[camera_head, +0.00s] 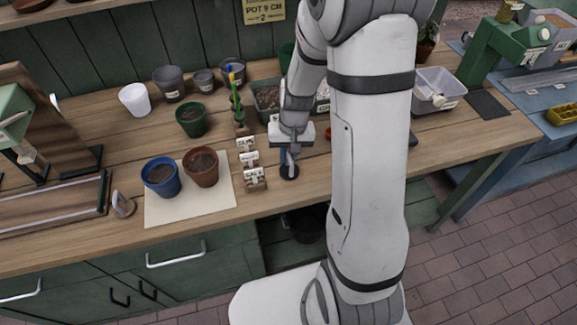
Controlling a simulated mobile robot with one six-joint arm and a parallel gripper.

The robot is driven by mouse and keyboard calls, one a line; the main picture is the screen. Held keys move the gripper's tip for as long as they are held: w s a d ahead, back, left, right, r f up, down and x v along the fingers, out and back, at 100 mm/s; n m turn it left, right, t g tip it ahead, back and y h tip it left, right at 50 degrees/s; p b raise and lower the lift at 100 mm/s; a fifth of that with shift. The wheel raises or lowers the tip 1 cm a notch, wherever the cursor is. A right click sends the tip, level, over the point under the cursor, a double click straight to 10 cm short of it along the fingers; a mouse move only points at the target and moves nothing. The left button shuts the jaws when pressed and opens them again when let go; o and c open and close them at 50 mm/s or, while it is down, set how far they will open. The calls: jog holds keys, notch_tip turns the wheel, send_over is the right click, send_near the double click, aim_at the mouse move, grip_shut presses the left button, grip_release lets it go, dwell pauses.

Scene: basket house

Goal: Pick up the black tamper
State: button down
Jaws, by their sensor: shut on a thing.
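The black tamper (289,172) is upright near the front edge of the wooden bench, its round dark base showing below my gripper (290,156). My gripper points down and is shut on the tamper's upper part. The fingers hide most of the handle. The base appears at or very near the bench top; I cannot tell whether it touches.
Small labelled blocks (250,160) stand just left of my gripper. A blue pot (161,177) and a terracotta pot (201,166) sit on a pale mat (190,212). A soil tray (267,98) lies behind. My arm hides part of the bench on the right.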

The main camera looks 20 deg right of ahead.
notch_tip(320, 180, up, 10)
jog(key=shift+b, duration=0.3)
dwell(0.3)
jog(key=c, duration=2)
grip_release()
grip_shut()
